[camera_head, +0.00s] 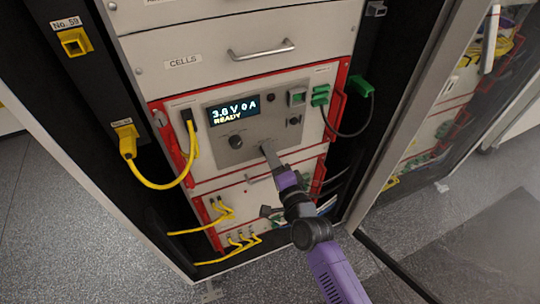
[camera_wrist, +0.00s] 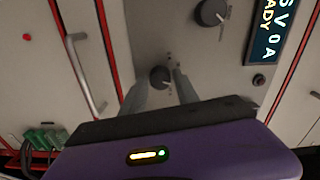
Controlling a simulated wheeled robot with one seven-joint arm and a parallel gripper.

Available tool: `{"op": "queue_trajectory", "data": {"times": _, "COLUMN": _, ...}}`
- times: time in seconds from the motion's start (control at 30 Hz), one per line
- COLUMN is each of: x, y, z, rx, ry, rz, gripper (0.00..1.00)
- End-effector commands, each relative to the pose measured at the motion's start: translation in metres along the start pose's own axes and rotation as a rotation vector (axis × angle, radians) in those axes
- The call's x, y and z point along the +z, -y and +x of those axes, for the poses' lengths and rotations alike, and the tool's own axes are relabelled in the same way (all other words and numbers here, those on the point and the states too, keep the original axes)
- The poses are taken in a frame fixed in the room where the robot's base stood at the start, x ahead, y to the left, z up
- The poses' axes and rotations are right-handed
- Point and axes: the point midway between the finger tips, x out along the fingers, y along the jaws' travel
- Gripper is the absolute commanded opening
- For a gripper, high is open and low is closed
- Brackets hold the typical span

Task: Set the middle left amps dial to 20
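The cycler panel (camera_head: 222,152) is grey, with a lit display (camera_head: 233,109) reading 3.8 V 0 A and READY. A black dial (camera_head: 236,142) sits below the display; it also shows at the top of the wrist view (camera_wrist: 211,12). A second black dial (camera_wrist: 160,76) shows in the wrist view and is hidden behind my gripper in the head view. My gripper (camera_head: 265,147) is at the panel's lower middle. In the wrist view its fingers (camera_wrist: 160,80) are apart, one on each side of the second dial; I cannot tell whether they touch it. Dial labels are not readable.
A yellow cable (camera_head: 165,185) loops left of the panel from a black plug. A green connector (camera_head: 320,96) with a dark cable is at the right, beside red frame handles. A drawer handle (camera_head: 261,49) is above. A cabinet door frame (camera_head: 410,110) stands to the right.

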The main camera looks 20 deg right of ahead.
Motion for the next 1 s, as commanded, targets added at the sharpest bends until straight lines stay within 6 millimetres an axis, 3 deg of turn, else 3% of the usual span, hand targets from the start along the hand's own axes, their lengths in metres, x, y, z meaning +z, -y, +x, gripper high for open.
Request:
{"op": "queue_trajectory", "data": {"times": 0.43, "x": 0.001, "y": -0.001, "z": -0.004, "rx": 0.001, "ry": 0.001, "rz": 0.0, "gripper": 0.51}}
{"op": "queue_trajectory", "data": {"times": 0.8, "x": 0.001, "y": -0.002, "z": -0.057, "rx": 0.001, "ry": 0.002, "rz": 0.0, "gripper": 0.51}}
{"op": "queue_trajectory", "data": {"times": 1.0, "x": 0.001, "y": -0.001, "z": -0.075, "rx": 0.001, "ry": 0.001, "rz": -0.001, "gripper": 0.51}}
